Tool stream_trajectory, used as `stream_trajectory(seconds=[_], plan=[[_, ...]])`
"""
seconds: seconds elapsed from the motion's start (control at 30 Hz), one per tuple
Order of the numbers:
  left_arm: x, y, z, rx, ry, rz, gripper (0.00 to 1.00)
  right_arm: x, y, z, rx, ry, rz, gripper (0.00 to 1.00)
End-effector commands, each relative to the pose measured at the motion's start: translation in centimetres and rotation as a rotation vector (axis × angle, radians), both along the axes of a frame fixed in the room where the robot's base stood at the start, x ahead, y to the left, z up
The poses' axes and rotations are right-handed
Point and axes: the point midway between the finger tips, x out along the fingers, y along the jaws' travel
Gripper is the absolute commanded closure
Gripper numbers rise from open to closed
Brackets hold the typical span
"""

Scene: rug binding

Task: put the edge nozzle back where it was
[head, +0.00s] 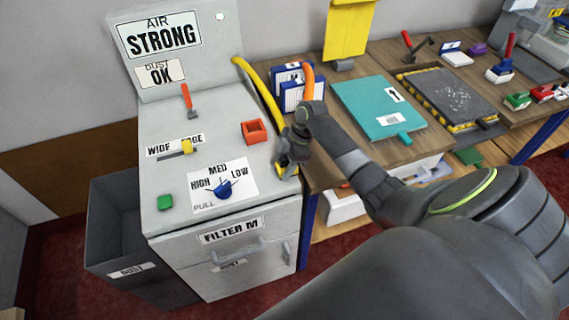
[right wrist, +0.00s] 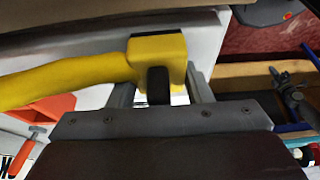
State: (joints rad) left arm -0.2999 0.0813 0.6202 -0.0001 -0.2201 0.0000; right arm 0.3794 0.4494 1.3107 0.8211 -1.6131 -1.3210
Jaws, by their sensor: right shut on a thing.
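My right gripper (head: 286,158) is at the right edge of the grey machine's top. It is shut on the yellow block-shaped end piece (right wrist: 158,55) of a yellow hose. That piece has a dark top edge and sits between my fingers in the right wrist view. The hose (head: 262,92) runs from the machine's back panel to my gripper. I cannot tell whether an edge nozzle is on this end piece. An open orange square box (head: 254,131) stands on the machine, left of my gripper. A "WIDE / EDGE" label with a yellow slider (head: 182,147) is farther left. My left gripper is not in view.
A red-handled tool (head: 187,100), a blue knob (head: 222,189) and a green button (head: 165,202) are on the machine top. An orange curved piece (head: 307,78) stands by blue-and-white boxes (head: 291,96). A teal board (head: 380,107) lies on the wooden bench to the right.

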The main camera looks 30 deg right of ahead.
Motion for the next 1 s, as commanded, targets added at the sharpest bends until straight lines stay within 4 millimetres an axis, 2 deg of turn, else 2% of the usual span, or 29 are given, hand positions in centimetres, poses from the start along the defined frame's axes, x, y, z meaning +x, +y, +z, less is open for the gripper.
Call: stream_trajectory(seconds=[0.23, 0.27, 0.4, 0.77, 0.87, 1.0], plan=[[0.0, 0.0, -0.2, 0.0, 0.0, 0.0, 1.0, 0.0, 0.0, -0.2, 0.0, -0.001, 0.0, 0.76], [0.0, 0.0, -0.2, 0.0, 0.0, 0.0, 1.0, 0.0, 0.0, -0.2, 0.0, 0.0, 0.0, 0.52], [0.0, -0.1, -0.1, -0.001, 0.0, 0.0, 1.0, 0.0, 0.0, -0.2, 0.0, 0.0, 0.0, 0.34], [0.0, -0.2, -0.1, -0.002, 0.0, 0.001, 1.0, 0.0, -0.1, 0.2, 0.0, -0.001, 0.0, 0.33], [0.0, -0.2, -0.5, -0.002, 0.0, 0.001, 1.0, 0.0, -0.6, 1.2, -0.003, -0.004, -0.001, 0.33], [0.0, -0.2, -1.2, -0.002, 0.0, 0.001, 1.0, -0.2, -1.7, 3.7, -0.004, -0.005, 0.0, 0.33]])
